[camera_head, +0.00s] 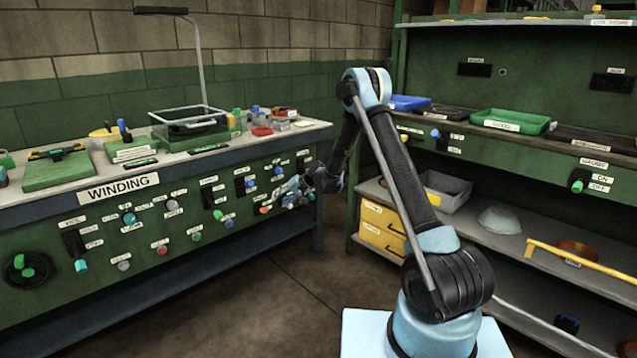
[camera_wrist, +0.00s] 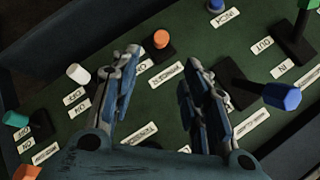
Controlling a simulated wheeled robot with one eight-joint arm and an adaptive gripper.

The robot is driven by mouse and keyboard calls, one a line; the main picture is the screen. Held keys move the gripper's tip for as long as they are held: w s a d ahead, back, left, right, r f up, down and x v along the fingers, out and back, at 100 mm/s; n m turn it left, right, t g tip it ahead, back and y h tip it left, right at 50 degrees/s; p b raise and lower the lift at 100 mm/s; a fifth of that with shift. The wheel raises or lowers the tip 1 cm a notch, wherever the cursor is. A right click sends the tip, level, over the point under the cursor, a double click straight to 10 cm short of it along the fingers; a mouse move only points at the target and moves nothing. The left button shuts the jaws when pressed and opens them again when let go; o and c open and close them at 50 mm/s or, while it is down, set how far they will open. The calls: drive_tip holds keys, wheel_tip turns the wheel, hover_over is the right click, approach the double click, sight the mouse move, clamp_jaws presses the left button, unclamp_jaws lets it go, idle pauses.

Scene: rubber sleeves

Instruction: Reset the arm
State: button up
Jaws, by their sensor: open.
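My gripper (camera_head: 287,195) is in front of the right end of the winding bench's green control panel (camera_head: 145,262). In the wrist view my gripper (camera_wrist: 165,75) is open, with its two blue-grey fingers apart and nothing between the tips. An orange knob (camera_wrist: 161,39) stands beyond the gap between the fingers. A blue knob (camera_wrist: 282,96) is to the right of the right finger, and a white knob (camera_wrist: 78,73) is to the left of the left finger. My arm reaches up from its base and bends down to the left toward the panel.
The winding bench top (camera_head: 300,132) carries a green board (camera_head: 55,170) and a framed tray with a lamp. At right, a shelf unit holds a green tray (camera_head: 511,121), a blue tray (camera_head: 408,102) and yellow drawers (camera_head: 382,222). Floor (camera_head: 290,290) between them is clear.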

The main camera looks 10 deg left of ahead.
drive_tip(key=s+d+r+h, duration=0.1)
drive_tip(key=s+d+r, duration=0.2)
drive_tip(key=d+r, duration=0.4)
drive_tip(key=s+d+r+h, duration=0.1)
drive_tip(key=s+d+r, duration=0.2)
drive_tip(key=d+r, duration=0.5)
drive_tip(key=s+d+r+m+h, duration=0.1)
drive_tip(key=s+d+r, duration=0.3)
drive_tip(key=s+d, duration=0.25)
drive_tip(key=s+d+r+h, duration=0.2)
drive_tip(key=s+d+r, duration=0.2)
drive_tip(key=s+d, duration=0.25)
drive_tip(key=s+d+m+h, duration=0.1)
drive_tip(key=s+d+h, duration=0.1)
drive_tip(key=s+d, duration=1.35)
drive_tip(key=s+d+f+h, duration=0.1)
drive_tip(key=s+d+f, duration=0.1)
drive_tip(key=s, duration=0.4)
drive_tip(key=s+d+f+h, duration=0.1)
drive_tip(key=s+d+f, duration=0.1)
drive_tip(key=s, duration=0.4)
drive_tip(key=s+d+f+m, duration=0.1)
drive_tip(key=s+d+f, duration=0.2)
drive_tip(key=s, duration=0.3)
drive_tip(key=shift+s+f+g+h, duration=0.15)
drive_tip(key=shift+f+g+h, duration=0.15)
drive_tip(key=shift+f+h, duration=0.1)
drive_tip(key=shift+c, duration=1)
drive_tip(key=shift+a, duration=0.1)
